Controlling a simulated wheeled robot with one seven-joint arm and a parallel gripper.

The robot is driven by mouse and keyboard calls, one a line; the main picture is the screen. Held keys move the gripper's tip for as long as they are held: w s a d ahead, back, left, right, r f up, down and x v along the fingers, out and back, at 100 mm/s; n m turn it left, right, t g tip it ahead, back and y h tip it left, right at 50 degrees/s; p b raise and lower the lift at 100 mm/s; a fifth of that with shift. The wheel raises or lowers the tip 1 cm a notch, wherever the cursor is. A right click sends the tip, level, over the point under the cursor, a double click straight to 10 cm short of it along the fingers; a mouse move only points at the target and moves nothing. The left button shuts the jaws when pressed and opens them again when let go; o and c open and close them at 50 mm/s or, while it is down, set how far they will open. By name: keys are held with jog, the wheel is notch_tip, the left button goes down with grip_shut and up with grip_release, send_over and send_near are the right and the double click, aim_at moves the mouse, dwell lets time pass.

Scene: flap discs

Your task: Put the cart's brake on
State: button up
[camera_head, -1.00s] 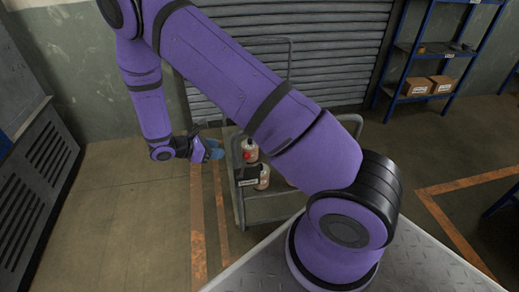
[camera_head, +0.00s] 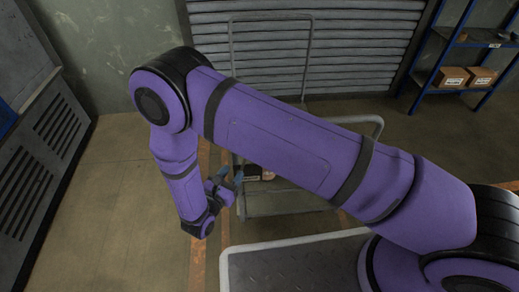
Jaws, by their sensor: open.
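The grey cart (camera_head: 285,206) stands in front of the roller shutter, with its tall tube handle at the back. My arm crosses in front of it and hides much of its top. My gripper (camera_head: 231,177), with bluish fingers, is open and looks empty. It is at the cart's left side in the picture; I cannot tell whether it touches the cart. A dark item with a pale label (camera_head: 252,172) shows on the cart just right of the fingers, partly hidden. I cannot make out the brake.
A ridged grey platform (camera_head: 300,262) lies in front of the cart. A blue shelf rack with cardboard boxes (camera_head: 452,77) stands at the back right. A slatted dark cabinet (camera_head: 45,150) is at the left. The floor between cabinet and cart is clear.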

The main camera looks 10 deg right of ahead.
jog(key=x, duration=1)
jog(key=shift+w, duration=0.1)
grip_shut()
